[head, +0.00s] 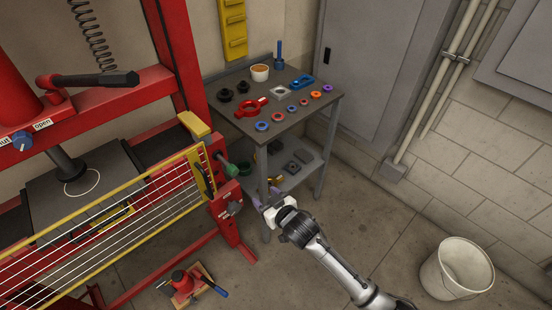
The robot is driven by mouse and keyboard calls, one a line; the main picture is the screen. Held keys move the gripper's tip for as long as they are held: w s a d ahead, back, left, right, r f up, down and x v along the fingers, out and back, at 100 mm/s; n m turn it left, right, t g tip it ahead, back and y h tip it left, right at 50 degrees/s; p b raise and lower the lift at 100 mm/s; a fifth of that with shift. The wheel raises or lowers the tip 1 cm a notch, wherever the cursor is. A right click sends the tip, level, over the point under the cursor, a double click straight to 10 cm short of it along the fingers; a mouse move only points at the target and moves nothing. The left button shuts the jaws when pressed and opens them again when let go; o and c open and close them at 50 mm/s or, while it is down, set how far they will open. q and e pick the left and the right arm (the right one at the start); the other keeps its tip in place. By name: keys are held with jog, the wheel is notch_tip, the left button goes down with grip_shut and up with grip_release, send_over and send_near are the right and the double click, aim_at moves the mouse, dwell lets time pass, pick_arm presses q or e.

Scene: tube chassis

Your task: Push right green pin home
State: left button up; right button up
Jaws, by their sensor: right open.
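The right green pin (231,170) shows at the right upright of the red press, just right of the yellow end of the guard. Its round green head sticks out to the right on a short shaft, so it stands proud of the frame. My right gripper (257,194) is below and right of the pin, apart from it, with its jaws open and pointing up and left toward the press. It looks empty, though the fingertips are small and partly hard to make out. My left gripper is not in view.
A grey table (319,112) with rings and tools stands behind my right gripper; its leg and lower shelf are close. The barred guard (107,211) fronts the press (177,50).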

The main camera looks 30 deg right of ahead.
aim_at(236, 174)
jog(key=a+r+m+t+y, duration=0.1)
jog(key=a+r+t+y, duration=0.1)
jog(key=a+r+t, duration=0.15)
jog(key=shift+g, duration=0.25)
jog(key=w+b, duration=0.1)
jog(key=w, duration=0.3)
jog(key=w+b, duration=0.2)
jog(key=w, duration=0.2)
jog(key=w+a+b, duration=0.1)
jog(key=w, duration=0.3)
jog(key=shift+w+r, duration=0.15)
jog(key=shift+w, duration=0.1)
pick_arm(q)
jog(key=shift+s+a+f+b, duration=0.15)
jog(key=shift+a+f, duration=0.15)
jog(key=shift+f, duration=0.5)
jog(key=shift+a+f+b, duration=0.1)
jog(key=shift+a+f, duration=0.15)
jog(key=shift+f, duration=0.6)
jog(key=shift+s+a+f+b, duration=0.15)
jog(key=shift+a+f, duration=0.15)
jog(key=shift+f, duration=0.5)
pick_arm(e)
jog(key=shift+w+a, duration=0.2)
jog(key=shift+w, duration=0.5)
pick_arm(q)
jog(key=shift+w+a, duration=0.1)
pick_arm(e)
jog(key=c, duration=0.6)
grip_shut()
